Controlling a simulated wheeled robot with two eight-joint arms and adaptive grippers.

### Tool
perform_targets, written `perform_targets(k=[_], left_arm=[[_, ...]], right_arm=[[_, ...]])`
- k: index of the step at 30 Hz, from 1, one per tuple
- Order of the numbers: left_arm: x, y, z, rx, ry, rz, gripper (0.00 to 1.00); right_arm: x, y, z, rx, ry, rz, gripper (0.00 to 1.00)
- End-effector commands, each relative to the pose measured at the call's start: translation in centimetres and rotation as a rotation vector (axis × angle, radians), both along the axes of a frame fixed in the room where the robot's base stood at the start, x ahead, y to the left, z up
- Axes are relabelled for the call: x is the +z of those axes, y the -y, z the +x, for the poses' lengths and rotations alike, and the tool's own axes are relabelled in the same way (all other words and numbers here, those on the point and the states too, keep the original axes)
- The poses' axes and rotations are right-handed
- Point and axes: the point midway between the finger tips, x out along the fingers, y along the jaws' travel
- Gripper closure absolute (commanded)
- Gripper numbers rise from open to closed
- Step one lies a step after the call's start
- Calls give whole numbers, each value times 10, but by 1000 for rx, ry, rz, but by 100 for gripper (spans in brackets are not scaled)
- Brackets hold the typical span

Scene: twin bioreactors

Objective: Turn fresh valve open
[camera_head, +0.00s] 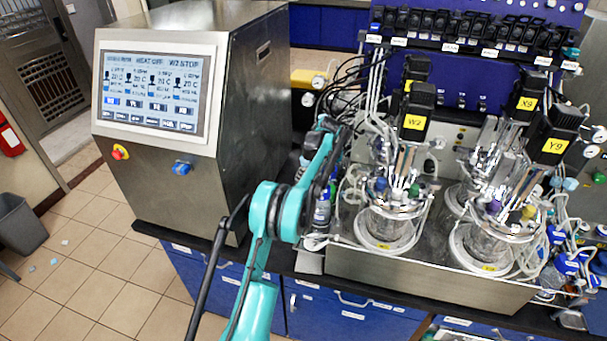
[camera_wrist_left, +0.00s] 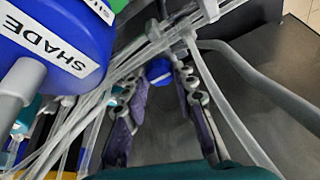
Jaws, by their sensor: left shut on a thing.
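My left gripper (camera_wrist_left: 160,76) shows in the left wrist view, its two dark fingers closed in on a small blue part (camera_wrist_left: 158,70) among clear tubing. This blue part looks like a valve handle, but no label on it can be read. In the head view my teal left arm reaches to the tubing between the steel control cabinet and the vessels. There the arm and tubes hide the fingertips and the held part. Which valve is the fresh one cannot be told. My right gripper is not in view.
A large blue object (camera_wrist_left: 62,38) labelled SHADE is close to the fingers in the left wrist view. In the head view, the steel cabinet (camera_head: 260,110) stands left of the arm. Glass vessels (camera_head: 388,222) with motors and hoses stand to its right in a steel tray (camera_head: 430,282).

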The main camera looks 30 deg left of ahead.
Motion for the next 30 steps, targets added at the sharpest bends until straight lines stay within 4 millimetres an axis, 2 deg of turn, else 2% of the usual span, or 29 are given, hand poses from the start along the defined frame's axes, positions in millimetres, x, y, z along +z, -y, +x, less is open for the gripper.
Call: perform_targets(k=[3,4,6,17,20,30], left_arm=[[0,0,0,1,1,0,100],[0,0,0,0,1,0,65],[0,0,0,0,1,0,52],[5,2,0,-1,1,0,52],[16,7,-1,-1,1,0,52],[83,34,-4,-2,1,0,52]], right_arm=[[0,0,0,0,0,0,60],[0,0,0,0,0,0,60],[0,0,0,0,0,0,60],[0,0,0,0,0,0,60],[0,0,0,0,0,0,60],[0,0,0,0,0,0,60]])
